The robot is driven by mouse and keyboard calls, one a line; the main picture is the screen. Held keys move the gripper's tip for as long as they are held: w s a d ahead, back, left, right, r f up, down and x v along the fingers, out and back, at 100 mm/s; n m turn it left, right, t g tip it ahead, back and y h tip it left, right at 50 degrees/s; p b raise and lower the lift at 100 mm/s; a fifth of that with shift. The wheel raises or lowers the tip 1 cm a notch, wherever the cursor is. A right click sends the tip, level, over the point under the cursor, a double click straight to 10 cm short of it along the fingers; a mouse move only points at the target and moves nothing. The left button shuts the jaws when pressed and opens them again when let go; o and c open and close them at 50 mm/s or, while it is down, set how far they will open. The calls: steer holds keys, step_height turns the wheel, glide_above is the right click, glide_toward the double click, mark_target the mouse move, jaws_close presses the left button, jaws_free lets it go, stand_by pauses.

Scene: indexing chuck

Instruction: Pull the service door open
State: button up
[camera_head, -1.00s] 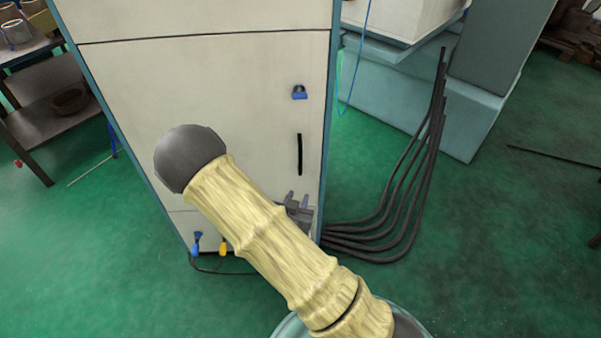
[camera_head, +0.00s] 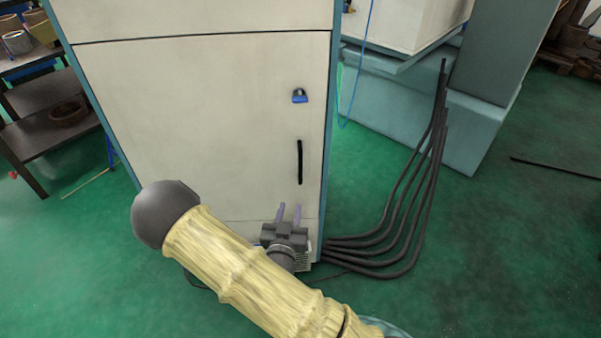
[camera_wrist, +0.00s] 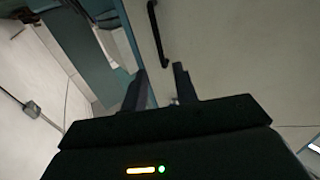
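The service door (camera_head: 210,110) is a pale panel on the front of a cabinet with teal edges, and it looks shut. Its black vertical bar handle (camera_head: 300,162) is near the door's right edge, below a blue padlock (camera_head: 300,96). My gripper (camera_head: 288,212) is below the handle in the head view, its two fingers pointing up and apart with nothing between them. In the wrist view the handle (camera_wrist: 158,35) lies beyond the fingertips (camera_wrist: 160,75), clear of them. My arm hides the lower part of the cabinet.
Several black hoses (camera_head: 400,225) run along the floor right of the cabinet, up to a teal machine base (camera_head: 420,115). A dark shelf rack (camera_head: 50,125) stands at the left.

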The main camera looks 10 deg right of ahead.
mark_target(300, 171)
steer(key=shift+w+d+f+b, duration=0.15)
steer(key=shift+w+b, duration=0.6)
steer(key=shift+b, duration=2.1)
steer(key=b, duration=0.5)
steer(key=shift+w+d+f, duration=0.1)
steer(key=shift+w+d, duration=0.1)
steer(key=shift+d, duration=0.15)
steer(key=b+x, duration=0.2)
steer(key=x, duration=1.2)
steer(key=shift+w+d, duration=0.2)
steer(key=shift+w, duration=0.05)
jaws_close()
